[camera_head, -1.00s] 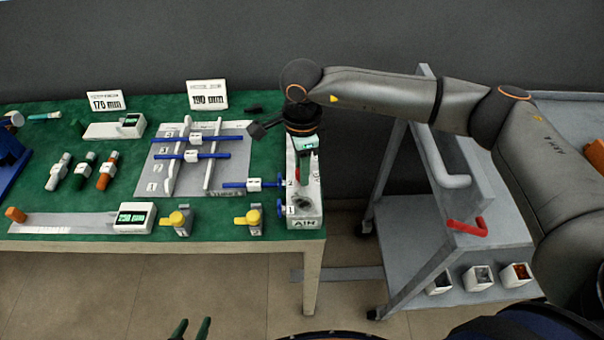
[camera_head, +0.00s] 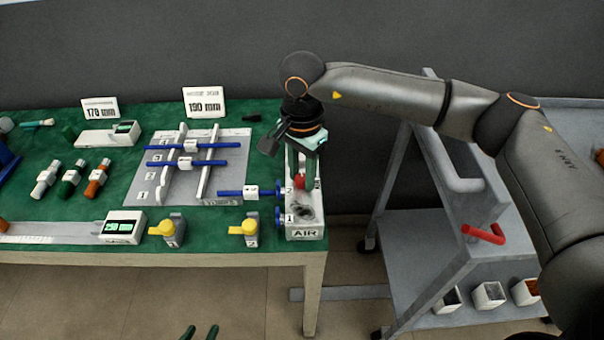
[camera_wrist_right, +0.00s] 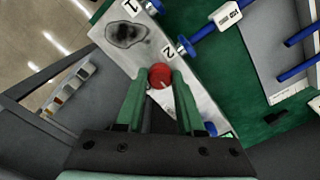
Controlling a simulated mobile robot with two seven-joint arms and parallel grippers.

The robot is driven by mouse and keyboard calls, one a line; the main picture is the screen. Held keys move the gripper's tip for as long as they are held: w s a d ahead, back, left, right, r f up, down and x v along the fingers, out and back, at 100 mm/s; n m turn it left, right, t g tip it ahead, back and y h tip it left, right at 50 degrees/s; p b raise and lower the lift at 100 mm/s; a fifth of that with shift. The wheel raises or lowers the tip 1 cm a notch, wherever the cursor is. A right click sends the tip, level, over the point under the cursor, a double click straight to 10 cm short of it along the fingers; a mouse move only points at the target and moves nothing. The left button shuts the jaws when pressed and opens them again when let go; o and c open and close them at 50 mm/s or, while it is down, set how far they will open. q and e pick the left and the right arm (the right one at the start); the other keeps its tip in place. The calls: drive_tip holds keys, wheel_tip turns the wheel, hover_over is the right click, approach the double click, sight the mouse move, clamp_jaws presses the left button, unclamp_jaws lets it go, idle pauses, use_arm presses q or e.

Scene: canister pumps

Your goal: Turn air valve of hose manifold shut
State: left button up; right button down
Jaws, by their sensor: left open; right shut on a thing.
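The hose manifold (camera_head: 305,232) is a pale block labelled AIR at the right end of the green table, with ports numbered 1 and 2 on its left side. Its red valve knob (camera_head: 300,181) stands on top; it also shows in the right wrist view (camera_wrist_right: 160,75). My right gripper (camera_head: 300,172) reaches down from above, its green fingers shut on the red knob, one on each side. A blue hose piece (camera_head: 245,193) with a white tag points at port 2. My left gripper (camera_head: 200,333) is open and empty at the bottom edge, in front of the table.
Two yellow-handled valves (camera_head: 243,229) stand at the table's front edge. A grey rack (camera_head: 185,165) with blue tubes lies behind. A grey cart (camera_head: 420,220) with a red handle stands to the right, beyond a floor gap.

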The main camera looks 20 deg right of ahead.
sight(302, 178)
idle(0.3)
drive_tip(key=c, duration=1)
unclamp_jaws()
drive_tip(key=o, duration=0.5)
drive_tip(key=shift+r, duration=0.35)
wheel_tip(302, 178, up, 12)
drive_tip(key=shift+f, duration=0.1)
drive_tip(key=shift+s, duration=0.1)
